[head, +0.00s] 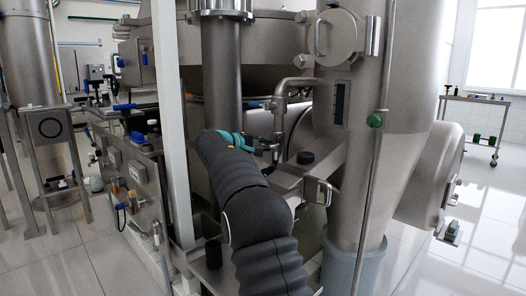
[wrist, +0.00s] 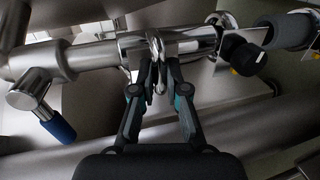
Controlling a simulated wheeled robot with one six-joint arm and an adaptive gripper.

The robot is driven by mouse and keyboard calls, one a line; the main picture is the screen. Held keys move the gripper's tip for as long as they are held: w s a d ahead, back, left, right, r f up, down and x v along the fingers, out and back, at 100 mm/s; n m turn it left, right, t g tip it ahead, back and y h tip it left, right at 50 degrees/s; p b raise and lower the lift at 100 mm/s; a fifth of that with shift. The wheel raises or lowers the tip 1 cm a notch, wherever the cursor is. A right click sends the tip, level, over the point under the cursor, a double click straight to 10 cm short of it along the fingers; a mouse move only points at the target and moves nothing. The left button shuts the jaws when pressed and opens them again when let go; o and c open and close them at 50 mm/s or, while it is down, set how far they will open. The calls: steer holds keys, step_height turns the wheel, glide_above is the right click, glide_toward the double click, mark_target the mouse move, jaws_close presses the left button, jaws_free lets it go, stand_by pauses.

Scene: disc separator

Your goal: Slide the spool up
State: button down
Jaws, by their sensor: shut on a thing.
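A horizontal steel pipe run with a short polished section (wrist: 105,54) crosses the wrist view; I take this section as the spool, but cannot be sure. A polished clamp-like fitting (wrist: 157,47) sits around it. My gripper (wrist: 160,84) is below the pipe in that view, its dark and teal fingers shut on the lower part of this fitting. The exact contact is partly hidden between the fingertips. In the head view my gripper (head: 266,147) is beside the bent steel pipe (head: 280,100), and my arm hides part of the area below.
A blue-tipped handle (wrist: 55,125) hangs off the pipe at left, and a black knob (wrist: 240,55) is at right. In the head view a thick vertical pipe (head: 222,75) stands left of my gripper and a large steel column (head: 345,150) stands right. Space around my gripper is tight.

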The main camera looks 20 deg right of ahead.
step_height(320, 180, up, 5)
steer(key=p, duration=0.2)
steer(key=shift+r+p, duration=0.2)
steer(key=shift+p, duration=0.1)
steer(key=c, duration=1.2)
jaws_free()
steer(key=shift+f, duration=0.1)
steer(key=v, duration=1.2)
steer(key=shift+s+f, duration=0.1)
steer(key=shift+s, duration=0.05)
